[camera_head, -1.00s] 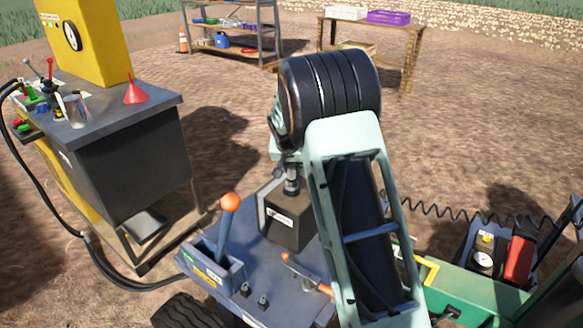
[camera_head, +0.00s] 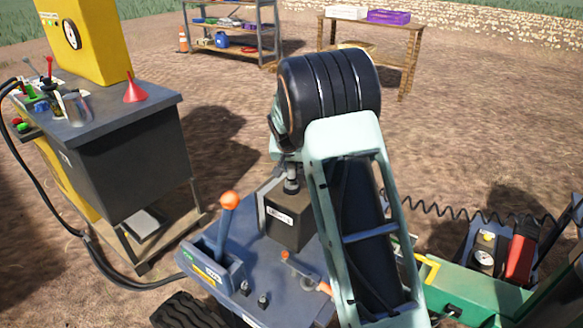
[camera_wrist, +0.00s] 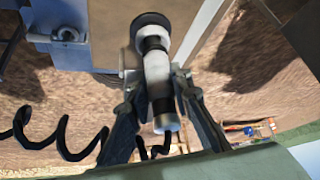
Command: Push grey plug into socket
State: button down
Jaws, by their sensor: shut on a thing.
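The grey plug (camera_wrist: 158,85) shows in the wrist view as a pale grey cylinder with dark bands. My gripper (camera_wrist: 157,88) is shut on it, one finger on each side. The plug's far end meets a dark round piece (camera_wrist: 150,20) that looks like the socket; I cannot tell how deep it sits. A black coiled cable (camera_wrist: 62,135) runs at lower left and passes behind the plug's near end. In the head view my arm hides most of the gripper and plug.
A blue-grey deck (camera_head: 265,265) carries a dark box (camera_head: 288,222) and an orange-knobbed lever (camera_head: 229,205) close to my arm. A cart with a yellow panel (camera_head: 85,45) stands at left. A green machine (camera_head: 470,290) is at right. Shelves (camera_head: 235,40) and a table (camera_head: 375,27) stand behind.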

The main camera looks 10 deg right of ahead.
jog(key=shift+f+b, duration=0.65)
jog(key=shift+f, duration=0.1)
jog(key=c, duration=1.3)
grip_release()
jog(key=shift+o, duration=0.2)
jog(key=shift+r, duration=0.1)
jog(key=shift+r+p, duration=1.95)
jog(key=shift+r, duration=1.45)
